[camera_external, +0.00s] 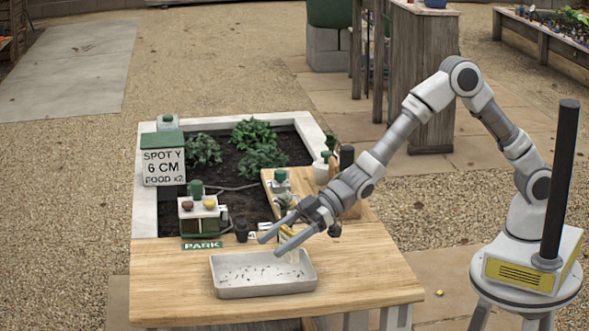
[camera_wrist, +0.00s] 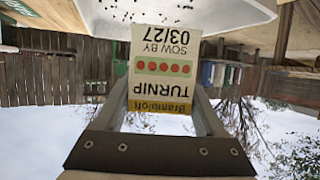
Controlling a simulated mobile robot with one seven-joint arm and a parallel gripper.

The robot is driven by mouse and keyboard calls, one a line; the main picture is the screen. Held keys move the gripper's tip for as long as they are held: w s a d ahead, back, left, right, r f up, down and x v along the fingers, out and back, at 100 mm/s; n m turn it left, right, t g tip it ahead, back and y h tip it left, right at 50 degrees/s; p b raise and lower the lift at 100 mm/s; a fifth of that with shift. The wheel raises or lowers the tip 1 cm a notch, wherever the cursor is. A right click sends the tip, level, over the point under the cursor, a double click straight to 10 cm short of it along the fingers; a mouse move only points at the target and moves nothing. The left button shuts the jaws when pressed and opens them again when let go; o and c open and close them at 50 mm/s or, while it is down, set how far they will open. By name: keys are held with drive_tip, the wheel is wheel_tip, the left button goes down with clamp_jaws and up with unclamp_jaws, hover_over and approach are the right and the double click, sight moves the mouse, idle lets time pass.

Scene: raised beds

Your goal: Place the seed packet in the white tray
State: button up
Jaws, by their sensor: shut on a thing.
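The seed packet (camera_wrist: 160,75) is cream with a yellow band, red dots and the words TURNIP and SOW BY 03/27, upside down in the wrist view. My gripper (camera_external: 275,238) is shut on it; the fingers (camera_wrist: 163,108) stand at both sides of the packet in the wrist view. In the outside view a small pale part of the packet (camera_external: 291,256) shows below the fingers, over the tray's back right part. The white tray (camera_external: 264,291) sits on the wooden table with dark specks inside. Its white wall (camera_wrist: 225,18) fills the top of the wrist view.
A holder with small pots (camera_external: 202,215), a PARK label (camera_external: 202,245) and a dark cup (camera_external: 241,229) stand behind the tray. A sign box (camera_external: 164,167) and a planted bed (camera_external: 235,165) lie farther back. The table (camera_external: 365,275) is clear right of the tray.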

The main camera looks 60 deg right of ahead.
drive_tip(key=shift+s+a+f, duration=0.1)
drive_tip(key=shift+a+f, duration=0.05)
drive_tip(key=shift+f, duration=0.05)
drive_tip(key=shift+f+b, duration=0.75)
drive_tip(key=shift+f, duration=1.1)
drive_tip(key=shift+f, duration=0.2)
drive_tip(key=o, duration=1.3)
drive_tip(key=shift+r, duration=0.15)
drive_tip(key=shift+r, duration=0.2)
drive_tip(key=p+v, duration=0.2)
drive_tip(key=v, duration=1)
